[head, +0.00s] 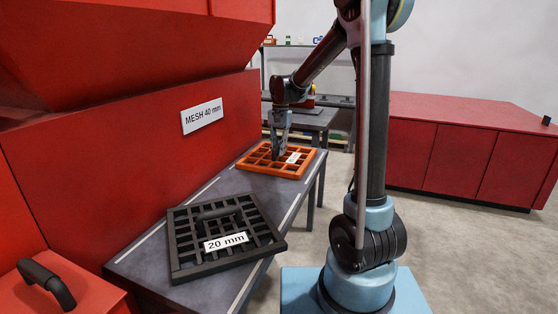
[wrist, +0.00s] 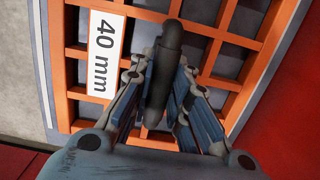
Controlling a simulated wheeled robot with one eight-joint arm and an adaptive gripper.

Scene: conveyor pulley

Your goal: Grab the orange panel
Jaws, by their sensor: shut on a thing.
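The orange panel (head: 259,168) is a square grid with a white 40 mm label. It lies flat on the far part of the grey bench in the head view. In the wrist view the panel (wrist: 128,12) fills the upper middle, with a dark bar-shaped handle (wrist: 169,40) across it. My gripper (head: 279,152) points down over the panel's middle in the head view. In the wrist view my gripper (wrist: 168,88) has its fingers closed on both sides of the handle. The panel appears to rest on the bench.
A black 20 mm grid panel (head: 190,255) lies on the near part of the bench (head: 150,268). A red machine wall (head: 110,140) with a MESH 40 mm sign runs along the bench's left side. Red cabinets (head: 455,160) stand at right, with open floor before them.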

